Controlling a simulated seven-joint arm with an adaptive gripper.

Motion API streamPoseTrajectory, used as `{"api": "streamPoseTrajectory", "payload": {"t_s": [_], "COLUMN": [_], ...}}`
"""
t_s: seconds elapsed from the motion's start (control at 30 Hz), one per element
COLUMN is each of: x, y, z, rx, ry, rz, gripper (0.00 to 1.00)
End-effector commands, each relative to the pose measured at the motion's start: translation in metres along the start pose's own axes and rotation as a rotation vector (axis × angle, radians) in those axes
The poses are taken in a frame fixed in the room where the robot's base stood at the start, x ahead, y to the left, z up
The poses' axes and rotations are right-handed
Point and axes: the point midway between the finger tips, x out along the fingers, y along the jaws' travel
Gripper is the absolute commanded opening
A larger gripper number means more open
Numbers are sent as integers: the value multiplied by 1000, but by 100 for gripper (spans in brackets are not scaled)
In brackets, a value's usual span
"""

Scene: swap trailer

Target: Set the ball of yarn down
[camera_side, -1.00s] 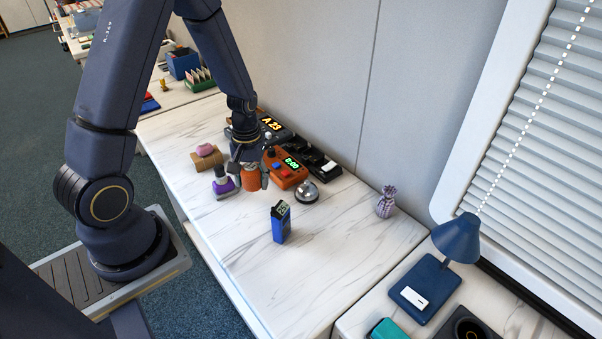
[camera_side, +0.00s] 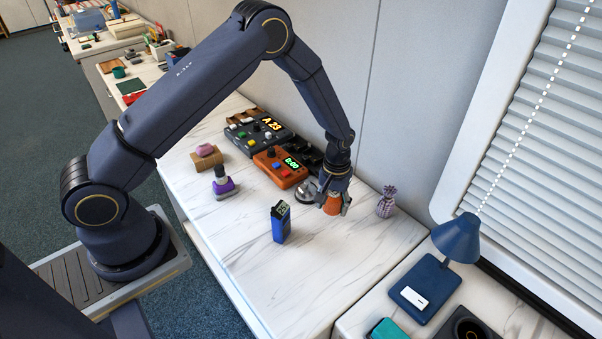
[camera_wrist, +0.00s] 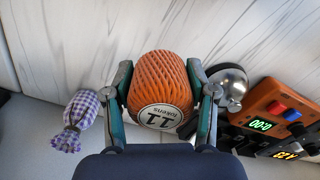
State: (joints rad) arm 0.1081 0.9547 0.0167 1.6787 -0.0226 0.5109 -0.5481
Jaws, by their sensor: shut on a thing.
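The ball of yarn (camera_side: 332,204) is orange, and in the wrist view it shows a round white label (camera_wrist: 160,116). My gripper (camera_side: 334,208) is shut on the yarn, with one finger on each side of it in the wrist view (camera_wrist: 160,85). The yarn is at or just above the white marble-patterned table (camera_side: 330,260); I cannot tell whether it touches. It is between the silver bell and a checked purple pouch.
The silver bell (camera_side: 306,192) is close on the left of my gripper, and the tied pouch (camera_side: 387,202) on the right. An orange timer box (camera_side: 280,168) and a blue device (camera_side: 281,222) stand nearby. The table's front area is clear.

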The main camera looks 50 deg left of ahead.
Motion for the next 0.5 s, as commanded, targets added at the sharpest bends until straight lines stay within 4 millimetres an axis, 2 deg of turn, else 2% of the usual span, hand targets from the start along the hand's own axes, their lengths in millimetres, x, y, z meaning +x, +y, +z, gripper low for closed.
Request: {"api": "streamPoseTrajectory", "payload": {"t_s": [0.27, 0.5], "x": [36, 37], "y": [0, 0], "z": [0, 0], "rx": [0, -1], "ry": [-1, 1], "rz": [0, 1], "gripper": [22, 22]}}
